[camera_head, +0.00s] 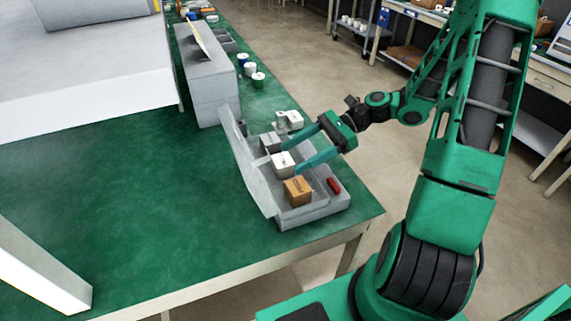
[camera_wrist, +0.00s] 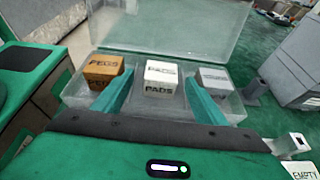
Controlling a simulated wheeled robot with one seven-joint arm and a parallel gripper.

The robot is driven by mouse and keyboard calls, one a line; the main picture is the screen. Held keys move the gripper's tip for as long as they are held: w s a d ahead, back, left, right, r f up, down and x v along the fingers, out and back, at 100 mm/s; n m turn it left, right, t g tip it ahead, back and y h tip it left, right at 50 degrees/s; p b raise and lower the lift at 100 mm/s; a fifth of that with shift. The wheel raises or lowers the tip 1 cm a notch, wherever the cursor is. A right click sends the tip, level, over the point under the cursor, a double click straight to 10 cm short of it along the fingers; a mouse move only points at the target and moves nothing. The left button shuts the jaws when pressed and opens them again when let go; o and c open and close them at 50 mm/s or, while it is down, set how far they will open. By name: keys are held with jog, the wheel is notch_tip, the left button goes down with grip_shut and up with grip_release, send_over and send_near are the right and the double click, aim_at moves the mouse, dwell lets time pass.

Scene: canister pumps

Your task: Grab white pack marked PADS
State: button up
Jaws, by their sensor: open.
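The white pack marked PADS (camera_wrist: 161,77) sits in the middle of a clear-lidded case, between a brown pack and a grey pack. It also shows in the head view (camera_head: 283,164). In the head view my gripper (camera_head: 291,157) reaches into the case from the right. Whether the fingers are down at the pack's height I cannot tell.
The case (camera_head: 318,212) stands near the right edge of the green table, its lid (camera_head: 249,167) raised on the left. A red item (camera_head: 333,185) lies in the case. A grey box (camera_head: 207,85) and several small jars stand farther back.

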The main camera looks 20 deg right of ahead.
aim_at(282, 163)
jog(key=shift+x, duration=2.55)
jog(key=shift+w+f, duration=0.15)
jog(key=c, duration=1.2)
